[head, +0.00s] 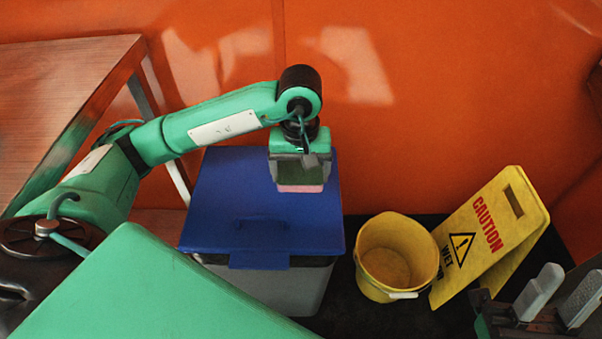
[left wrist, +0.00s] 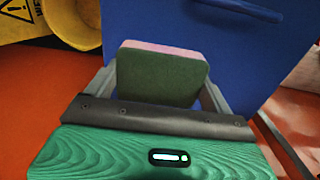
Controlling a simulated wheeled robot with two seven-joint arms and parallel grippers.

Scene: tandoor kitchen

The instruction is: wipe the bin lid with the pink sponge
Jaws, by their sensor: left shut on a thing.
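The pink sponge (head: 301,188) has a dark green layer over its pink side. My left gripper (head: 300,165) is shut on it, above the right part of the blue bin lid (head: 225,205). In the left wrist view the sponge (left wrist: 160,76) sits between the two fingers, green face toward the camera and pink along its far edge. The blue lid (left wrist: 235,40) lies beyond it. I cannot tell whether the sponge touches the lid. The lid is closed on a grey bin (head: 285,285). My right gripper (head: 560,293) is at the lower right, fingers apart and empty.
A yellow bucket (head: 372,285) stands right of the bin, beside a yellow caution sign (head: 490,235). A wooden table (head: 60,85) is at the left. An orange wall (head: 430,90) rises behind. Dark floor shows in front of the bucket.

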